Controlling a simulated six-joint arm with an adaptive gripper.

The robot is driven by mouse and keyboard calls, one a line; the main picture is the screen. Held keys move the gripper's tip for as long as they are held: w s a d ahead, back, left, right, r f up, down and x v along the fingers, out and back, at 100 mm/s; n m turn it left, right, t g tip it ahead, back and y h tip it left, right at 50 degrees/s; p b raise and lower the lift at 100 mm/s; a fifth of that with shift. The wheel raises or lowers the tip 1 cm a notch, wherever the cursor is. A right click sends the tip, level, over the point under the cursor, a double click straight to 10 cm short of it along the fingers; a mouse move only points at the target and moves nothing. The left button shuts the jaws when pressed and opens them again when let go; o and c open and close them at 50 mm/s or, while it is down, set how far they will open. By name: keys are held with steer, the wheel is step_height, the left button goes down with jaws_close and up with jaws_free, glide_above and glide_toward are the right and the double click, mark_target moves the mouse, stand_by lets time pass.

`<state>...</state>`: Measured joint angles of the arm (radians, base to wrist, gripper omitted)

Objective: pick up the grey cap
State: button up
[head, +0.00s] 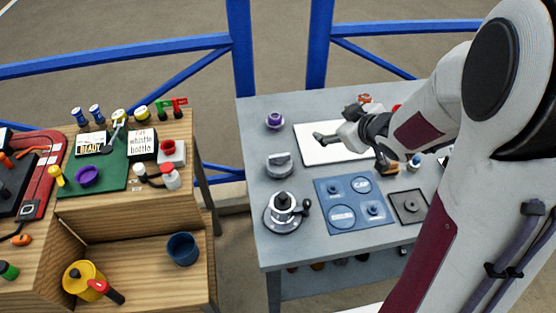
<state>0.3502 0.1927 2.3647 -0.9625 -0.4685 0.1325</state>
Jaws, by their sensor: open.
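Several grey pieces lie on the grey table, and I cannot tell for sure which is the grey cap. One is a round grey piece with a raised ridge (279,165) at the table's left side. A small grey piece (373,210) sits on the blue mat (330,196), which bears a label reading "CAP". Another grey knob-like piece (409,207) sits on a dark square pad. My gripper (338,137) is open above the white board, beyond the blue mat and apart from these pieces. Its fingers are small and partly hard to make out.
A silver winch-like piece with a black handle (284,210) stands at the table's front left. A purple piece (275,120) lies behind. My arm hides the table's right side. A wooden bench (150,205) with many items stands left, across a gap. Blue rails (240,50) run behind.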

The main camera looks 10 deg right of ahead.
mark_target(282, 162)
steer(key=a+f+y, duration=0.2)
steer(key=f, duration=0.1)
steer(key=s+a+f+n+y, duration=0.1)
steer(key=a+f+y, duration=0.2)
steer(key=s+a+f+n+g+y, duration=0.1)
steer(key=a+f+y, duration=0.1)
steer(key=f, duration=0.1)
steer(key=shift+s+a+f+y, duration=0.15)
steer(key=shift+s+y, duration=0.1)
steer(key=shift+y, duration=0.05)
steer(key=shift+s+a+f+n+y, duration=0.2)
steer(key=shift+s+a+n+y, duration=0.1)
steer(key=shift+s+a+y, duration=0.25)
steer(key=shift+d, duration=0.1)
steer(key=shift+w, duration=0.1)
steer(key=shift+x, duration=1.25)
steer(key=shift+f, duration=0.1)
steer(key=shift+s+a+x, duration=0.15)
steer(key=shift+x, duration=1.15)
steer(key=shift+s+a+x, duration=0.15)
steer(key=shift+x, duration=1.15)
